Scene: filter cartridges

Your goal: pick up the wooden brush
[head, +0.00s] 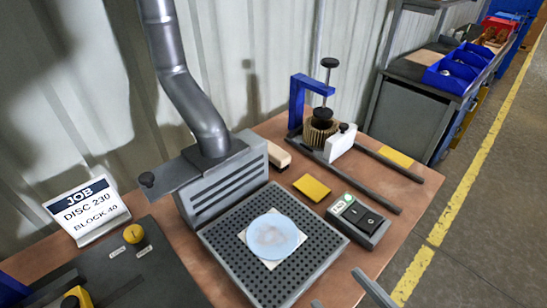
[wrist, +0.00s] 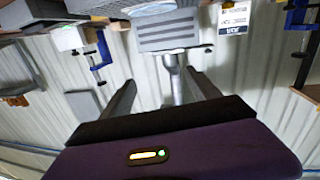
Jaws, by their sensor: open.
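The wooden brush (head: 278,155) appears as a small pale wooden block with a dark underside. It lies on the brown bench behind the yellow pad, just right of the grey slotted extraction hood. I cannot make it out in the wrist view. My gripper (head: 338,287) shows only as grey fingertips at the bottom edge of the head view, in front of the perforated plate and well apart from the brush. In the wrist view my gripper (wrist: 162,78) has its two dark fingers spread, with nothing between them.
The grey hood (head: 232,180) and its metal duct stand left of the brush. A perforated plate (head: 219,237) carries a pale blue disc (head: 274,236). A yellow pad (head: 312,188), switch box (head: 358,219) and blue-framed press (head: 298,100) lie to the right. A job sign (head: 87,209) stands left.

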